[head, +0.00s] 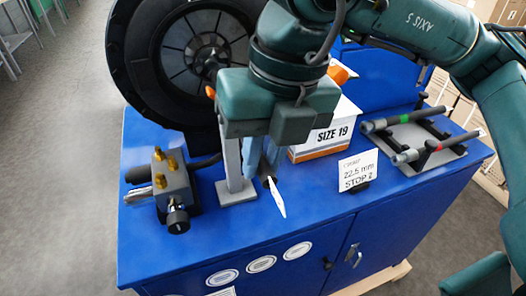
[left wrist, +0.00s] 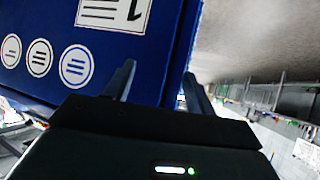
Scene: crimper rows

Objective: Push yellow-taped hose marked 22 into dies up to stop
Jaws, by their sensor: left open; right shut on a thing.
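My right gripper (head: 262,172) points down over the blue bench top, in front of a large black round frame (head: 125,62) with a grey segmented centre (head: 205,48). It is shut on a dark thing, mostly hidden between the fingers, with a white tag (head: 278,198) hanging at its lower end. I cannot read the tag and see no yellow tape or 22, so I cannot confirm it is the hose. I cannot tell whether the segmented centre holds the dies. My left gripper (left wrist: 158,88) is open and empty in the left wrist view, beside the cabinet's blue front.
A grey post (head: 230,165) stands just left of the right gripper. A block with brass fittings (head: 172,180) is further left. A SIZE 19 box (head: 325,128) and a "22.5 mm STOP 2" card (head: 358,171) stand right. Green- and red-taped rods lie on a rack (head: 430,140).

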